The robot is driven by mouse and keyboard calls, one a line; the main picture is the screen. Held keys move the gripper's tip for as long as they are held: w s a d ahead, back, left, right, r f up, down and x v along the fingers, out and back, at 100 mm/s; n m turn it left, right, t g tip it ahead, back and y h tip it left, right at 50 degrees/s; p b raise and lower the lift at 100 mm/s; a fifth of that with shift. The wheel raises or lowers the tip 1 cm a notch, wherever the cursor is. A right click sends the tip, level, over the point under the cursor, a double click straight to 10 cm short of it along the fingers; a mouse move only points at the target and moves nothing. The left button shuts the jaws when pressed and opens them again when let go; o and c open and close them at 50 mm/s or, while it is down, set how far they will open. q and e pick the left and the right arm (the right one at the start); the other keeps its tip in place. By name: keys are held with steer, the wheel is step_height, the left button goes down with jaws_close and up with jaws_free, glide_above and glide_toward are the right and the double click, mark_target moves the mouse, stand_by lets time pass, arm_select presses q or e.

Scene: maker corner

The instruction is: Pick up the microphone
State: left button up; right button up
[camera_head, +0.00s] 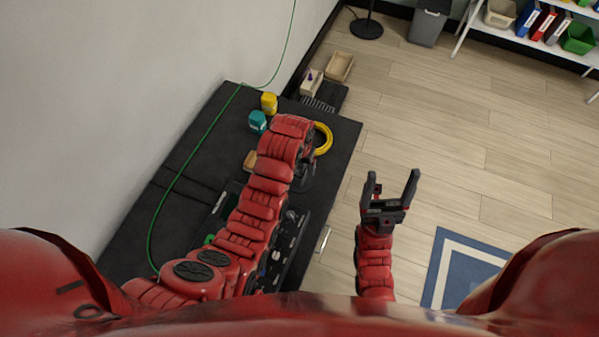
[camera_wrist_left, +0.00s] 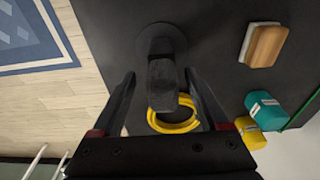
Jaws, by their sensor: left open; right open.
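The microphone (camera_wrist_left: 162,82) is dark grey with a round base (camera_wrist_left: 158,40) and stands on the black table; I take this dark form for it. In the left wrist view it lies between the two fingers of my left gripper (camera_wrist_left: 160,75), which is open. I cannot tell whether either finger touches it. In the head view my left arm hides most of the microphone, and part of a dark round base (camera_head: 304,180) shows beside the arm. My right gripper (camera_head: 392,180) is open and empty, over the floor right of the table.
A yellow cable coil (camera_head: 326,140) lies by the table's right edge. A teal container (camera_head: 258,121), a yellow container (camera_head: 269,102) and a wood-backed block (camera_head: 250,160) stand left of my left arm. A green cable (camera_head: 190,160) runs along the table.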

arm_select(q)
steer(key=shift+w+f+p, duration=0.2)
steer(key=shift+f+p, duration=0.45)
steer(key=shift+f, duration=0.6)
steer(key=shift+w+f, duration=0.1)
steer(key=shift+f, duration=0.45)
jaws_close()
